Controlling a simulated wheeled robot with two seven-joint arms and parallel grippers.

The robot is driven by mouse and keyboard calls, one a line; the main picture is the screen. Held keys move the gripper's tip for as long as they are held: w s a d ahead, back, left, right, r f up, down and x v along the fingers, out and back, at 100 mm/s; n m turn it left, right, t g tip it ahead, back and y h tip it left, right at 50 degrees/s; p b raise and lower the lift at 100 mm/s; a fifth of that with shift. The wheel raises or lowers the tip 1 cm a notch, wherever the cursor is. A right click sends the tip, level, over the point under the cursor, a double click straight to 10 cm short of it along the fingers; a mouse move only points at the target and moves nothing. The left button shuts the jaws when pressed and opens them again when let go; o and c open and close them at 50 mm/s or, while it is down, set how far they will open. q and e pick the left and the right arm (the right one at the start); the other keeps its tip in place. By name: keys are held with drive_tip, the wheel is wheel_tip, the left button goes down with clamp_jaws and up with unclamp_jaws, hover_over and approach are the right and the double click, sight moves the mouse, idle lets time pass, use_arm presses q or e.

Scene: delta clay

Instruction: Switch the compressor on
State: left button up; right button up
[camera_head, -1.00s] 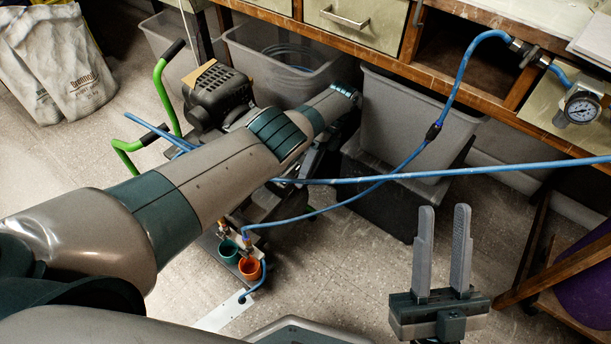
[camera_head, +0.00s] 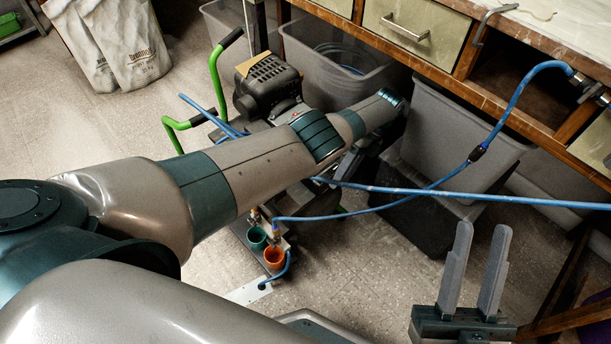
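The compressor's black ribbed motor (camera_head: 268,88) stands on the floor left of centre. Its green handles (camera_head: 214,85) rise at its left. My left arm reaches across in front of the compressor and hides much of its body; I see no switch. The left gripper is mostly or wholly hidden behind its own wrist, among dark parts beside the machine, so its fingers cannot be made out. My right gripper (camera_head: 482,230) is at the lower right, away from the compressor, with its two grey fingers apart and nothing between them.
A blue hose (camera_head: 450,193) runs across to the right edge. Grey bins (camera_head: 450,135) stand under the wooden bench (camera_head: 450,82). White sacks (camera_head: 125,45) lie at upper left, with open floor nearby.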

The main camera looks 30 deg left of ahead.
use_arm(q)
drive_tip(key=shift+s+a+r+t+h+p, duration=0.3)
drive_tip(key=shift+t+p, duration=0.85)
drive_tip(key=shift+p, duration=2.45)
drive_tip(key=shift+s+r+t+h+p, duration=0.15)
drive_tip(key=shift+s+t+h+p, duration=0.7)
drive_tip(key=shift+p, duration=2.75)
drive_tip(key=shift+w+a+r+t+h+p, duration=0.15)
drive_tip(key=shift+t+p, duration=1.35)
drive_tip(key=shift+p, duration=2.1)
drive_tip(key=shift+s+f+t+p, duration=0.1)
drive_tip(key=shift+s+t+p, duration=0.1)
drive_tip(key=shift+t+p, duration=0.5)
drive_tip(key=shift+s+a+f+t+h, duration=0.1)
drive_tip(key=shift+s+t+h, duration=0.05)
drive_tip(key=shift+t+h, duration=0.3)
drive_tip(key=shift+f+t, duration=0.1)
drive_tip(key=shift+t, duration=0.25)
drive_tip(key=s+a+r+t+h+b, duration=0.1)
drive_tip(key=s+a+r+t, duration=0.3)
drive_tip(key=s+r, duration=0.7)
drive_tip(key=shift+s+r+t+h+b, duration=0.2)
drive_tip(key=shift+r+t+h+b, duration=0.25)
drive_tip(key=shift+r, duration=0.3)
drive_tip(key=shift+a, duration=0.1)
